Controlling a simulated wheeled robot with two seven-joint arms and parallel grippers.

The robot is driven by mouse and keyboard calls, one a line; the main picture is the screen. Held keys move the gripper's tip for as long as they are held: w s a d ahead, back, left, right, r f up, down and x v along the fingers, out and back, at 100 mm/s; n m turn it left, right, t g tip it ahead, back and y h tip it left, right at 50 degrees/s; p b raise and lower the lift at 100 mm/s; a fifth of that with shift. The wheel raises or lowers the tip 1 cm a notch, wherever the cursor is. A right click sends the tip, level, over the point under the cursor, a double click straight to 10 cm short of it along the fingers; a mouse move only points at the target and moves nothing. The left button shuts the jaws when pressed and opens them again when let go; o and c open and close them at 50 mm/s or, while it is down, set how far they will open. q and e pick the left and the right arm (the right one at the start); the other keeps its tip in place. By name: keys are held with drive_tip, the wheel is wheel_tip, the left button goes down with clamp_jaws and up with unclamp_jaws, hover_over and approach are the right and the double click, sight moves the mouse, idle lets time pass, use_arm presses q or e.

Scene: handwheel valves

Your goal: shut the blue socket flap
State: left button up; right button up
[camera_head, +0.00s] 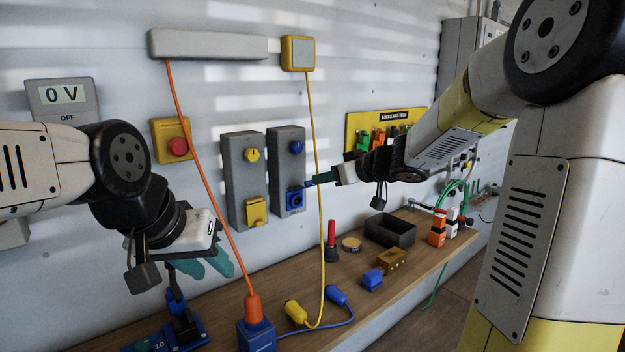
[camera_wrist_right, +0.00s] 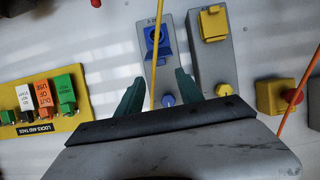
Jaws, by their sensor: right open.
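The blue socket (camera_head: 295,199) is on the lower part of the right-hand grey wall box (camera_head: 286,150), below a blue knob (camera_head: 297,147). It also shows upside down in the right wrist view (camera_wrist_right: 153,36). Its blue flap (camera_wrist_right: 160,49) appears to stand open, with the round socket face exposed. My right gripper (camera_head: 313,182) is open and empty, close to the socket's right side in the head view. In the wrist view its teal fingers lie apart, short of the socket. My left gripper (camera_head: 207,266) hangs over the bench at left, its teal fingers apart and empty.
A yellow cable (camera_head: 318,200) hangs just right of the blue socket and crosses the wrist view. The neighbouring box has a shut yellow flap (camera_head: 255,212). An orange cable (camera_head: 205,180) hangs left. The bench holds plugs, a black bin (camera_head: 390,231) and a red-handled tool (camera_head: 332,240).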

drive_tip(key=x, duration=0.7)
drive_tip(key=shift+w+a+f, duration=0.2)
drive_tip(key=shift+w, duration=0.1)
clamp_jaws()
